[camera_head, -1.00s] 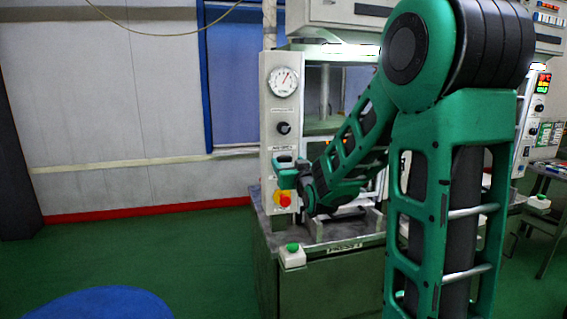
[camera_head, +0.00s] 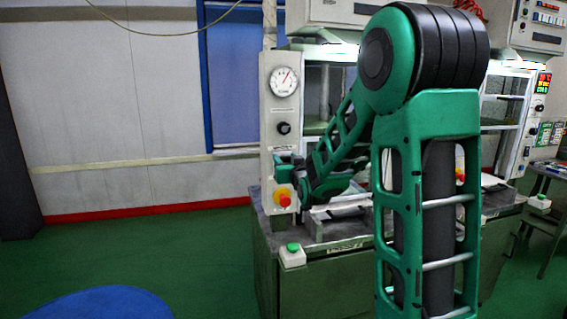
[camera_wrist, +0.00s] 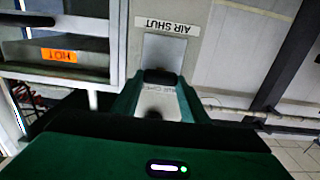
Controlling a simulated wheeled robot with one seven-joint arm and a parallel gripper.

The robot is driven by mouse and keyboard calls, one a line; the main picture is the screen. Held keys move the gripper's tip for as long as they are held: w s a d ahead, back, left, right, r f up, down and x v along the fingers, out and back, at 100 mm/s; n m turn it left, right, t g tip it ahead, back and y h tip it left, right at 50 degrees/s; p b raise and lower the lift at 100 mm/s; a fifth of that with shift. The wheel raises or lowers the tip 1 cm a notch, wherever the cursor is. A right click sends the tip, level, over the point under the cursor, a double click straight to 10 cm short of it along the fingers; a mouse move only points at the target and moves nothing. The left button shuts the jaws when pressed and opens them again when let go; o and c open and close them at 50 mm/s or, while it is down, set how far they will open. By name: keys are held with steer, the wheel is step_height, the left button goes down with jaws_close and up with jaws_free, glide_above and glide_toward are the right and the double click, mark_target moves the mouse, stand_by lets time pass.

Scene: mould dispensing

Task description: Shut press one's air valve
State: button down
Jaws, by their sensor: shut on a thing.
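Press one's white control panel (camera_head: 281,108) stands left of the press in the head view. My gripper (camera_head: 285,164) is at the panel, below the black knob and just above the red and yellow button. In the wrist view my gripper (camera_wrist: 158,84) has its two green fingers either side of a dark valve handle (camera_wrist: 160,75) and is shut on it. An AIR SHUT label (camera_wrist: 167,25) reads upside down just beyond the handle. A second label between the fingers is partly covered. My gripper hides the valve in the head view, so its exact angle is unclear.
A gauge (camera_head: 284,81) and black knob (camera_head: 284,128) sit above my gripper; the red and yellow button (camera_head: 283,198) sits close below. A green button box (camera_head: 292,255) is on the bench front. A HOT label (camera_wrist: 60,55) marks the press beside the panel.

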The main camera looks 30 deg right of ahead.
steer(key=shift+a+f, duration=0.15)
steer(key=shift+f, duration=1)
steer(key=shift+a+f, duration=0.1)
steer(key=shift+f, duration=1.05)
steer(key=c, duration=1)
jaws_free()
steer(key=shift+c, duration=0.2)
steer(key=shift+d, duration=0.1)
